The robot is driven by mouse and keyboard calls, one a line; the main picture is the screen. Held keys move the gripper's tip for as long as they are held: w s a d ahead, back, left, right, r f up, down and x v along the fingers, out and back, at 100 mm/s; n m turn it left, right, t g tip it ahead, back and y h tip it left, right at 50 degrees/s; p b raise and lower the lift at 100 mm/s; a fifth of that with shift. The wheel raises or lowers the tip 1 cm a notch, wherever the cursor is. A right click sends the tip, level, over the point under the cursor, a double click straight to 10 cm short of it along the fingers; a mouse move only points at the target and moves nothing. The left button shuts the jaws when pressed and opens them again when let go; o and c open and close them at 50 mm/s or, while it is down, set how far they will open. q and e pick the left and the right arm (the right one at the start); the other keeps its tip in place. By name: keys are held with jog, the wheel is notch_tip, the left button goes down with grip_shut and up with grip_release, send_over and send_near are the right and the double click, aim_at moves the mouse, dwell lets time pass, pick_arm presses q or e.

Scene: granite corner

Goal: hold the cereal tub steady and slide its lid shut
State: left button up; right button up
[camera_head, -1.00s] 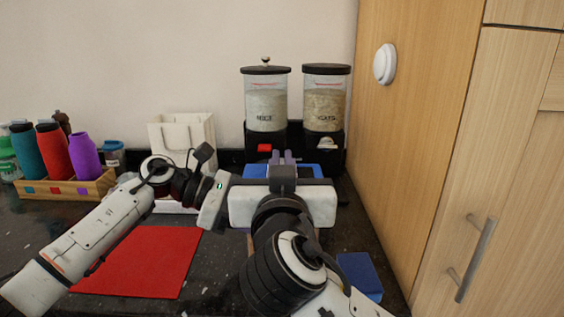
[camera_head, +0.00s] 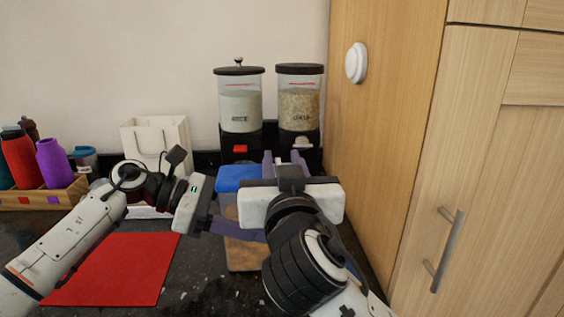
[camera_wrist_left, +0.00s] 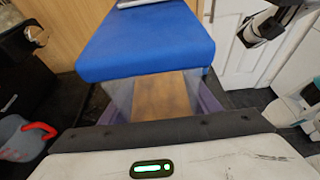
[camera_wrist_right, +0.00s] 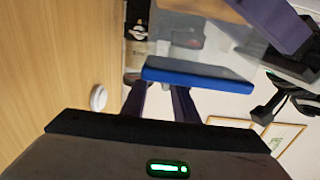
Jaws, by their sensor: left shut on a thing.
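The cereal tub (camera_head: 244,256) is clear with brown contents and has a blue lid (camera_head: 236,178). My left gripper (camera_head: 236,228) is shut on the tub, and in the left wrist view a purple finger lies on each side of the tub body (camera_wrist_left: 162,97), below the lid (camera_wrist_left: 145,45). My right gripper (camera_head: 286,160) is at the lid's right, its fingers apart with nothing seen between them. In the right wrist view its fingers (camera_wrist_right: 160,102) point toward the lid's edge (camera_wrist_right: 200,76). I cannot tell whether they touch it. My right arm hides part of the tub.
Two dispensers (camera_head: 240,112) (camera_head: 299,108) stand behind the tub. A wooden cabinet (camera_head: 380,130) closes off the right. A red mat (camera_head: 115,268), a white bag (camera_head: 155,138) and a bottle crate (camera_head: 40,197) are on the left.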

jog(key=shift+s, duration=0.1)
jog(key=s, duration=1.1)
jog(key=shift+s, duration=0.4)
pick_arm(q)
jog(key=o, duration=1.5)
